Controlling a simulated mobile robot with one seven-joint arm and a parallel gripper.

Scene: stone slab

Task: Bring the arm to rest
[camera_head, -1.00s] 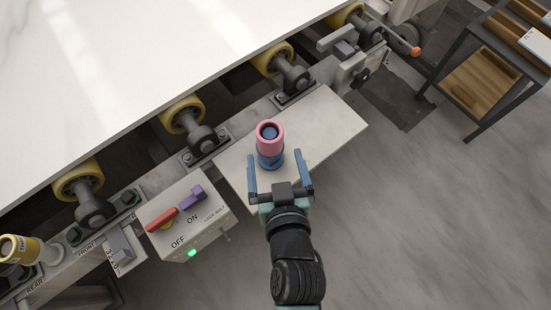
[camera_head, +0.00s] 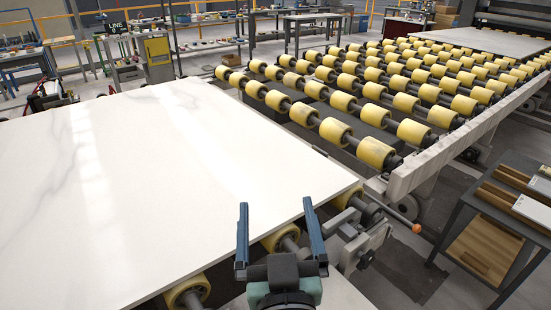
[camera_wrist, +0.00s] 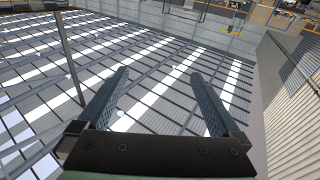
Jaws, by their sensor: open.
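My gripper (camera_head: 279,232) is at the bottom middle of the head view, with its two blue fingers spread and pointing up. Nothing is between the fingers. In the wrist view my gripper (camera_wrist: 160,82) also shows open and empty, facing the ceiling (camera_wrist: 150,60) with its bright skylight strips. The rest of my arm is mostly below the head view's edge. The gripper appears in front of the slab's near right edge, and no contact shows.
A large white stone slab (camera_head: 150,190) fills the left. Rows of yellow rollers (camera_head: 375,153) run behind it. A dark-framed table (camera_head: 470,210) stands at the right. An orange-tipped lever (camera_head: 416,228) sticks out near the slab's corner. Grey floor lies between lever and table.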

